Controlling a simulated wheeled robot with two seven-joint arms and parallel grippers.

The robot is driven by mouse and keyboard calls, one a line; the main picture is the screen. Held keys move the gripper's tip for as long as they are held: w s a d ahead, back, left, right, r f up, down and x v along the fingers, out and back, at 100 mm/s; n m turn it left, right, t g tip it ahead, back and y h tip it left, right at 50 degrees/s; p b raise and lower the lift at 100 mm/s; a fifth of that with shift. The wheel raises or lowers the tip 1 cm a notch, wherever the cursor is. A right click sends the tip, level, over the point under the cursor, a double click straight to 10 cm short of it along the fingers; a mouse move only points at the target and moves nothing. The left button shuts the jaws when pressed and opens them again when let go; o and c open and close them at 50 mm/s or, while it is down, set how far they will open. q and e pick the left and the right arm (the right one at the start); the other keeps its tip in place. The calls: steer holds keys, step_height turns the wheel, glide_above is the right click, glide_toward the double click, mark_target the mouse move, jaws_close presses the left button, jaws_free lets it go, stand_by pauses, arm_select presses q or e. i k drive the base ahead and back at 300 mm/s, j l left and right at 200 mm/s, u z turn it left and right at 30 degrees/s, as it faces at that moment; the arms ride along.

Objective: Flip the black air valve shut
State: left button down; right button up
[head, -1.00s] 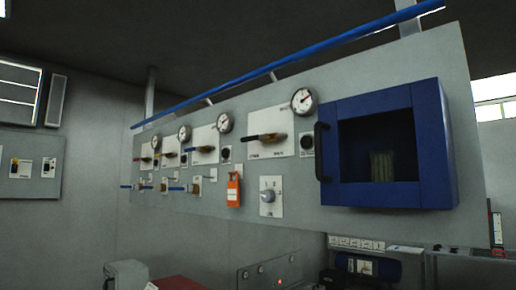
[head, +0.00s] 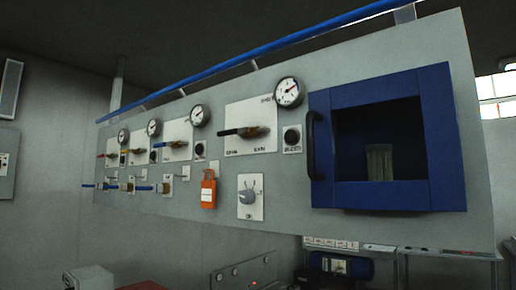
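The black air valve (head: 241,132) is a black-handled lever on a brass body, mounted on a white label plate (head: 262,119) in the middle of the grey wall panel. Its handle lies about level and points left from the brass body. A round gauge (head: 289,92) sits above the plate at its upper right. Small lettering shows along the plate's lower edge, too small to read surely. Neither of my grippers shows in the head view.
A blue-framed cabinet (head: 388,139) with a black handle (head: 312,145) is right of the valve. An orange device (head: 208,189) and a rotary knob (head: 248,196) are below. Other valves with red, yellow and blue handles are on the left. Equipment stands beneath the panel.

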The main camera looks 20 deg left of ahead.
mark_target(235, 131)
steer(key=i+j+z, duration=0.1)
steer(key=j, duration=0.25)
steer(key=i+j, duration=0.2)
steer(key=j, duration=0.2)
steer(key=i+j+z, duration=0.15)
steer(key=j, duration=0.2)
steer(key=i+j+z, duration=0.1)
steer(key=j, duration=0.3)
